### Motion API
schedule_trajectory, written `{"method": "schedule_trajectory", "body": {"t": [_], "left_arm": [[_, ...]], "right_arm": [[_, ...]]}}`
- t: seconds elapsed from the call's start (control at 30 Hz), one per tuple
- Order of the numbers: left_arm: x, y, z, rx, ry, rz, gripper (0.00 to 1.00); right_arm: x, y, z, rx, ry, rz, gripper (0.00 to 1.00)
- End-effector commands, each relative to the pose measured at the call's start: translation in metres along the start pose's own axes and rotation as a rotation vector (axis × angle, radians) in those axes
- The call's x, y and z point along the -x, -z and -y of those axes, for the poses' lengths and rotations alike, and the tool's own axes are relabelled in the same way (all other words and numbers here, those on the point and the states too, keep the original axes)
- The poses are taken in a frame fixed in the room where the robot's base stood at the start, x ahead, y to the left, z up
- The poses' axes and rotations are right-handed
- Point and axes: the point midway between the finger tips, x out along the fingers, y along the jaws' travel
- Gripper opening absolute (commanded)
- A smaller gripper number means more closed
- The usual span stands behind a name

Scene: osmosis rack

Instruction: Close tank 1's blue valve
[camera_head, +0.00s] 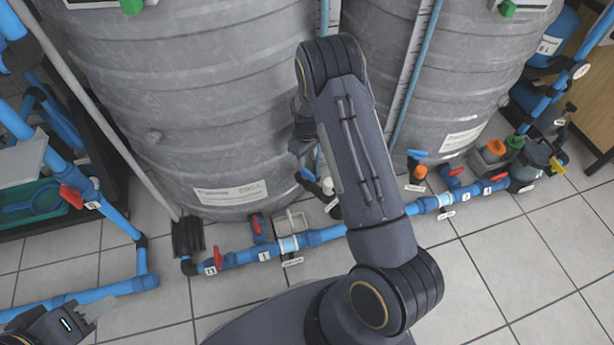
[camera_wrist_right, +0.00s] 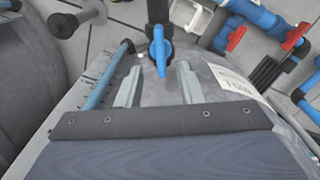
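The blue valve (camera_wrist_right: 161,48) shows in the right wrist view as a blue lever handle on a dark pipe fitting at the side of a grey tank. My right gripper (camera_wrist_right: 160,67) is open, with its two pale fingers on either side of the handle's near end. I cannot tell whether they touch it. In the head view my right arm hides most of that valve and the right fingertips. The left grey tank (camera_head: 190,90) stands behind the arm. My left gripper (camera_head: 72,325) is at the lower left corner, away from the valve, partly cut off by the frame.
A blue floor pipe (camera_head: 240,258) with red valve handles runs along the front of the tanks. A second grey tank (camera_head: 465,75) stands to the right, with its own blue handle (camera_head: 417,154) low in front. Blue pipes (camera_head: 115,220) fill the left side. Tiled floor lies clear at lower right.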

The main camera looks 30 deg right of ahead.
Motion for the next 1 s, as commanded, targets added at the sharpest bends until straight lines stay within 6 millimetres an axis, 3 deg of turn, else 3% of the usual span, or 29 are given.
{"method": "schedule_trajectory", "body": {"t": [0.2, 0.4, 0.8, 1.0], "left_arm": [[-0.013, -0.006, 0.006, 0.0, 0.0, 0.0, 0.36], [-0.02, -0.01, 0.009, 0.0, 0.0, 0.0, 0.36], [-0.021, -0.011, 0.01, 0.0, 0.0, 0.0, 0.36], [-0.021, -0.011, 0.01, 0.0, 0.0, 0.0, 0.36]], "right_arm": [[-0.038, -0.001, 0.0, -0.001, 0.001, 0.002, 0.34], [-0.063, -0.001, 0.0, -0.003, 0.001, 0.001, 0.34], [-0.07, 0.0, 0.0, -0.003, 0.001, -0.001, 0.34], [-0.069, 0.0, 0.0, -0.003, 0.002, -0.001, 0.07]]}}
